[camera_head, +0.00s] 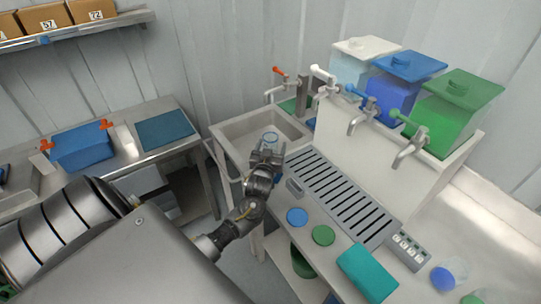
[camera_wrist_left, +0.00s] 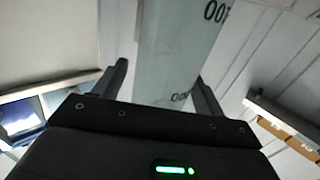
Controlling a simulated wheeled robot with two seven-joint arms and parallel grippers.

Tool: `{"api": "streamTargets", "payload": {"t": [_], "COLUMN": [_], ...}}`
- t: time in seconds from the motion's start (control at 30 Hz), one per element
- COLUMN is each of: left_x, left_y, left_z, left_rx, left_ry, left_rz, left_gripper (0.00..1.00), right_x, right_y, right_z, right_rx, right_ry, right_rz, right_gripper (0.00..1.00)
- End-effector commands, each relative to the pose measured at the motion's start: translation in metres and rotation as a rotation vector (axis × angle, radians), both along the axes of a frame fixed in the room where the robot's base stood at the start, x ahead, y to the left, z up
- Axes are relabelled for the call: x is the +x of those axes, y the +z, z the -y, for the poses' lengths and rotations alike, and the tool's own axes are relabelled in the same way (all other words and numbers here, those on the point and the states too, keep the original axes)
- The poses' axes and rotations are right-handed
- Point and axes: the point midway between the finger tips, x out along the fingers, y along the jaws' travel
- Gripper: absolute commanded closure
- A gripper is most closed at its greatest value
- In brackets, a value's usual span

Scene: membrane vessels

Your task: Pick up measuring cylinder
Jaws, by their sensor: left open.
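In the left wrist view the cylinder (camera_wrist_left: 178,45) is a tall, pale translucent column with black digits. It stands between the two fingers of my left gripper (camera_wrist_left: 161,76), which are apart on either side of it. The right finger overlaps its edge in the picture; I cannot tell whether it touches. The cylinder's lower part is hidden in the head view. My right gripper is out of view.
A sink (camera_head: 232,130) lies around the gripper. A slotted drain board (camera_head: 345,195) is to its right, below taps and white, blue and green tanks (camera_head: 452,112). Blue (camera_head: 297,216) and green (camera_head: 323,235) discs and a teal box (camera_head: 367,273) are nearer.

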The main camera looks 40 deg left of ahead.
Motion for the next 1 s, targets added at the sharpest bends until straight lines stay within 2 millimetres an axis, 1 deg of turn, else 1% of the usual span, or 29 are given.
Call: {"api": "streamTargets", "payload": {"t": [0.1,0.27,0.3,0.77,1.0], "left_x": [0.0047,0.0046,0.0045,0.0043,0.0044], "left_y": [-0.0001,-0.0007,-0.0007,-0.0007,0.0003], "left_z": [-0.0023,-0.0024,-0.0023,-0.0023,-0.0024], "left_rx": [0.0,-0.001,-0.001,-0.001,0.0], "left_ry": [-0.001,-0.001,0.0,0.0,0.0], "left_rz": [0.0,0.0,0.0,0.0,0.001], "left_gripper": [0.29,0.29,0.3,0.9,0.91], "right_x": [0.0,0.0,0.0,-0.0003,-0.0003], "right_y": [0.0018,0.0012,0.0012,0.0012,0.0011], "right_z": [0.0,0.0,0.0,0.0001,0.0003], "right_rx": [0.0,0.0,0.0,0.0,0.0], "right_ry": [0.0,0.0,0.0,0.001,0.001], "right_rz": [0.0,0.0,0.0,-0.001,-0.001], "right_gripper": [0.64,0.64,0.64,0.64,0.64]}}
